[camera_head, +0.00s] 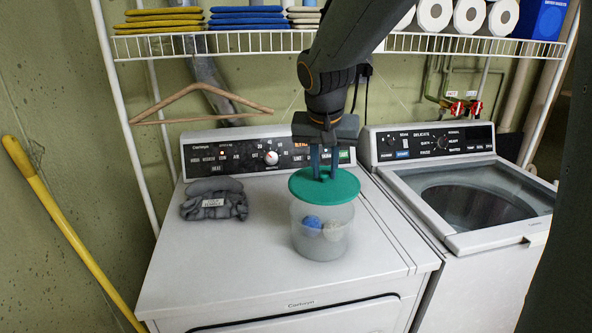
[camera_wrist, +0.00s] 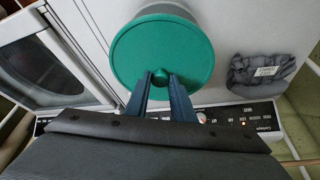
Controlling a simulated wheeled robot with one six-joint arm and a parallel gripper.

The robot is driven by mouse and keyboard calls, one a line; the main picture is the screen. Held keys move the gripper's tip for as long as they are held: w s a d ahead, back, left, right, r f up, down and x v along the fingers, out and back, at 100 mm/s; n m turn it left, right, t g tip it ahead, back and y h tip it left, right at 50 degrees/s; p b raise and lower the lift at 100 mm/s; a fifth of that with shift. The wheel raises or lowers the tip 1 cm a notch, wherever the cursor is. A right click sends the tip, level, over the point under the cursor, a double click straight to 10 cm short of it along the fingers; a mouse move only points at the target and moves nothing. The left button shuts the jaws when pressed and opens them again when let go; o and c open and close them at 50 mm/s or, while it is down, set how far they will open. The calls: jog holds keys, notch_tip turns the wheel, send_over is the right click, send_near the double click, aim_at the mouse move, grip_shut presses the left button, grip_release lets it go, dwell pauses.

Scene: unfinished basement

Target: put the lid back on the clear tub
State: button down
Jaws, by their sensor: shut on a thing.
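The round green lid (camera_head: 324,185) is held level by my gripper (camera_head: 322,172), which is shut on the lid's small centre knob. The clear tub (camera_head: 320,240) stands upright on the dryer top, directly below the lid, with blue and pale balls inside. My gripper's fingers (camera_wrist: 161,80) close on the knob there.
The white dryer (camera_head: 220,260) has free room in front and left of the tub. A folded grey cloth (camera_head: 214,200) lies at its back left. A washer (camera_head: 470,195) stands right. A wire shelf (camera_head: 240,42) and a wooden hanger (camera_head: 200,100) are above.

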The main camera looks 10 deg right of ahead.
aim_at(323, 185)
jog(key=shift+f, duration=0.15)
jog(key=shift+f+b, duration=0.9)
jog(key=shift+f, duration=0.1)
jog(key=shift+f+b, duration=1.5)
jog(key=shift+f, duration=0.6)
jog(key=shift+f, duration=0.15)
jog(key=c, duration=0.9)
grip_release()
jog(key=shift+c, duration=0.2)
